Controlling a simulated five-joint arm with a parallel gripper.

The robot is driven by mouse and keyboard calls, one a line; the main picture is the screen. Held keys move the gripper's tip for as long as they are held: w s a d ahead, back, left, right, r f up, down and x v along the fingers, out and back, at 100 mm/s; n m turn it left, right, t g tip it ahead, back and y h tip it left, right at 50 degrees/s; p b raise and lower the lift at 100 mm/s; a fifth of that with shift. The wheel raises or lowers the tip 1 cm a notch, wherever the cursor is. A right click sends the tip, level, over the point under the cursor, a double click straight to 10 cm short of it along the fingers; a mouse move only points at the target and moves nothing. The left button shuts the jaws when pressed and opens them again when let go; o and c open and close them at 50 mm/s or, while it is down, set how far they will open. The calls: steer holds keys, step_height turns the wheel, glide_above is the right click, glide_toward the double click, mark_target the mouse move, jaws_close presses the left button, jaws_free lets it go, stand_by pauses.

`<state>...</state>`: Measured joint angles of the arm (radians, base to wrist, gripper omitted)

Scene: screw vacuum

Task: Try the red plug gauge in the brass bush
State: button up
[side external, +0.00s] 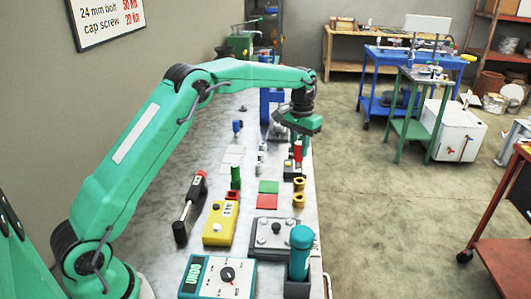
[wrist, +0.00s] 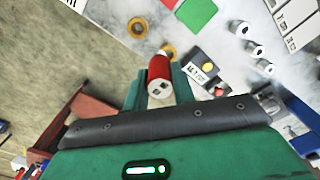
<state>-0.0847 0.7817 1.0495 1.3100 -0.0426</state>
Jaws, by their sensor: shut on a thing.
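My gripper (side external: 298,146) is at the far right part of the bench and is shut on the red plug gauge (side external: 298,152). In the wrist view the red gauge (wrist: 158,72) sits between my green fingers (wrist: 158,88), its end towards the camera. Two brass bushes stand on the bench, a farther one (side external: 299,184) and a nearer one (side external: 298,200) in the side view. They show as rings in the wrist view, one (wrist: 168,52) close to the gauge and one (wrist: 137,27) farther off. The gauge appears above the bench, apart from both bushes; its lower end is partly hidden.
A red square (side external: 267,202) and a green square (side external: 268,186) lie left of the bushes.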

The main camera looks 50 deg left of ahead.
steer(key=shift+w+a+f, duration=0.4)
steer(key=shift+w+f, duration=0.2)
steer(key=shift+w, duration=0.2)
steer(key=shift+w+a+f, duration=0.4)
steer(key=shift+w+f, duration=0.15)
steer(key=shift+w, duration=0.2)
steer(key=shift+f, duration=0.2)
steer(key=shift+f, duration=2.1)
steer(key=shift+f, duration=1.2)
stand_by(0.6)
steer(key=shift+r, duration=0.25)
stand_by(0.8)
steer(key=shift+r, duration=2.75)
